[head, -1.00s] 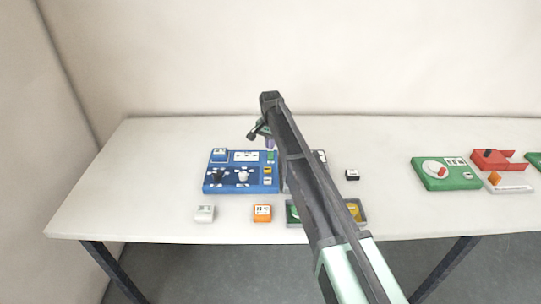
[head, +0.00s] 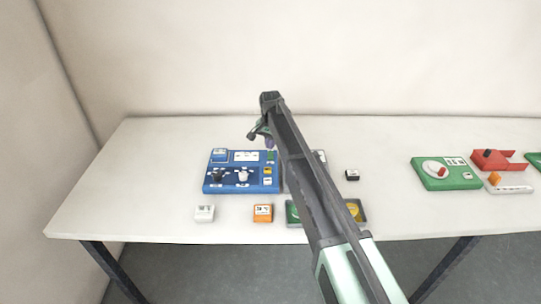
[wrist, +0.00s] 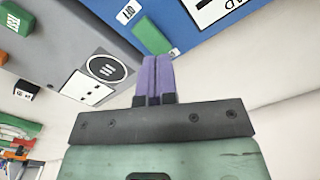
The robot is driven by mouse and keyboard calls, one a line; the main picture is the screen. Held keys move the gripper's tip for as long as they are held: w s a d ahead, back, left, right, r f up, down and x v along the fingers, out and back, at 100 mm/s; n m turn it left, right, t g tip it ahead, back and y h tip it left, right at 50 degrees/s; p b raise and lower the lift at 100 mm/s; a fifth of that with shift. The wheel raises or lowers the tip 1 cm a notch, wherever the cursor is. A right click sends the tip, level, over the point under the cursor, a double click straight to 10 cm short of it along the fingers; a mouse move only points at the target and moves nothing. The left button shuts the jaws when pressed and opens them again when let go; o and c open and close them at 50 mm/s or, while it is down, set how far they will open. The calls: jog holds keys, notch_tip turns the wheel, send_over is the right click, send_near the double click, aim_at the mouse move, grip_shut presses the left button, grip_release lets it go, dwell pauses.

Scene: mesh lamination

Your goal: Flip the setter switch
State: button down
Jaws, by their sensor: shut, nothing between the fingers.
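A blue panel (head: 217,186) lies on the table left of my arm. It has dark and white knobs, white labels and a small green part (head: 271,155) near its back right corner. In the wrist view, a green part (wrist: 148,36) sits on the blue panel (wrist: 190,40) beside an "OFF" label (wrist: 128,12). I cannot read a label naming the setter switch. My gripper (wrist: 152,62) has its purple fingers shut and empty, their tips appearing just below the green part; contact cannot be told. In the head view the fingers are mostly hidden.
A grey panel (wrist: 55,45) adjoins the blue one, mostly behind my arm in the head view. A white block (head: 205,213), orange block (head: 263,212) and black block (head: 352,175) stand nearby. Green (head: 440,180) and red (head: 490,160) units are at right.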

aim_at(271, 153)
jog(key=shift+f+b, duration=1.3)
dwell(0.5)
jog(key=shift+r, duration=0.15)
notch_tip(271, 153, up, 7)
jog(key=p, duration=0.7)
